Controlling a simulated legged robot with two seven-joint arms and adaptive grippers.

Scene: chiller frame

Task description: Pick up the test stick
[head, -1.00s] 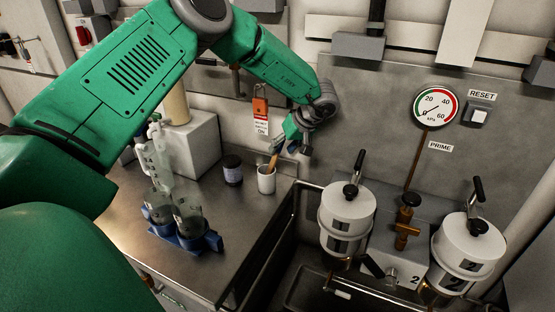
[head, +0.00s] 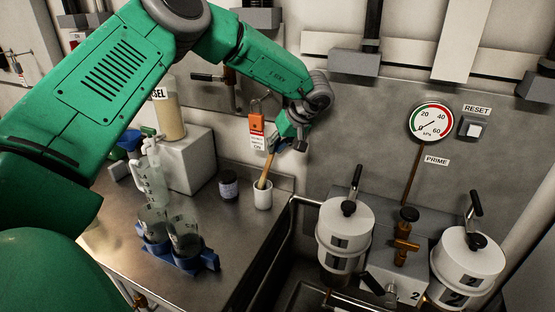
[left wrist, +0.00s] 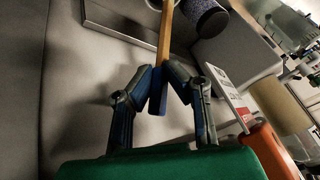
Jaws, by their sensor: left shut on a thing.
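The test stick (head: 265,168) is a thin wooden stick leaning in a small white cup (head: 263,197) on the steel counter. Its lower end is hidden by the cup or just at its rim. My left gripper (head: 278,141) is shut on the upper end of the stick, above the cup. In the left wrist view the fingers (left wrist: 160,85) close around the stick's blue end, and the wooden part (left wrist: 166,38) runs away toward the cup, which is cut off at the top edge. My right gripper is not in view.
A dark jar (head: 228,185) stands just left of the cup. Glass beakers in a blue holder (head: 186,258) and a white bottle (head: 152,180) stand further left. A sink with white canisters (head: 344,235) lies to the right. An orange lockout tag (head: 257,124) hangs behind the gripper.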

